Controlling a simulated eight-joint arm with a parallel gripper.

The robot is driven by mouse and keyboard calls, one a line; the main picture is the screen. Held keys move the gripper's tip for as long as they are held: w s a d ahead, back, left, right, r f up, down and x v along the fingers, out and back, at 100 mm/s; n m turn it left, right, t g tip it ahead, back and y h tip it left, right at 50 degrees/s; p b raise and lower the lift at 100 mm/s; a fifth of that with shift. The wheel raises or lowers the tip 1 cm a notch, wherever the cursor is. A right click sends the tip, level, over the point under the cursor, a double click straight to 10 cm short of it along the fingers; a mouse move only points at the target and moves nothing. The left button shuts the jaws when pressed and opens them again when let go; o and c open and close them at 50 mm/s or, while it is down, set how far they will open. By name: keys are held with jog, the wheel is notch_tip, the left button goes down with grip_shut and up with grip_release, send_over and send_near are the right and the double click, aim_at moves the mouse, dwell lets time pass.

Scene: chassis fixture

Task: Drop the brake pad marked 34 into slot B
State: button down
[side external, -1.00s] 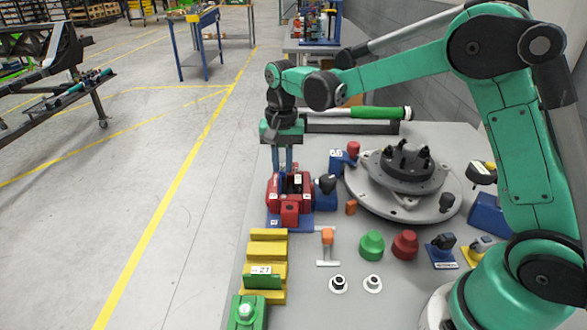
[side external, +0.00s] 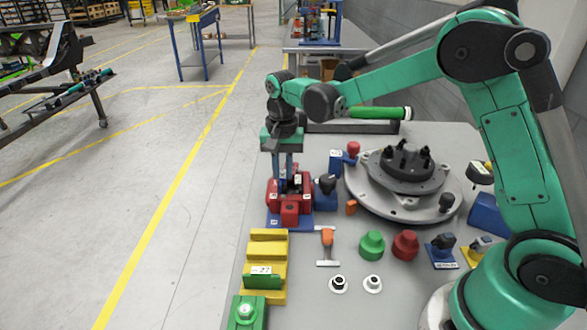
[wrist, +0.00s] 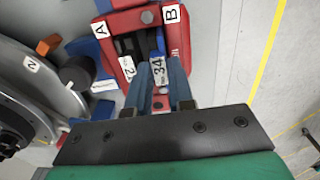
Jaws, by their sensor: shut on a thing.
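The red caliper fixture (side external: 272,197) stands on a blue base; it also shows in the wrist view (wrist: 125,22). Labels A (wrist: 101,29) and B (wrist: 171,14) mark its slots; slot B is on the right in the wrist view. My gripper (wrist: 160,92) points down into the fixture, its two blue fingers shut on the brake pad marked 34 (wrist: 158,70). The pad is at the B side, low between the fixture's walls; its lower edge is hidden, so how deep it sits cannot be told. My gripper (side external: 284,180) shows above the fixture in the side view.
A second labelled pad (wrist: 127,68) is beside the held one, toward A. A grey round hub (side external: 405,195) stands close on the right. A yellow stepped rack (side external: 268,235) with a green labelled piece (side external: 262,282) is in front.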

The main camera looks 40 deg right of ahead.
jog(key=shift+f, duration=0.8)
dwell(0.9)
jog(key=c, duration=1.1)
grip_release()
jog(key=shift+r, duration=1.5)
jog(key=o, duration=0.5)
jog(key=shift+o, duration=0.2)
jog(key=shift+r, duration=2.3)
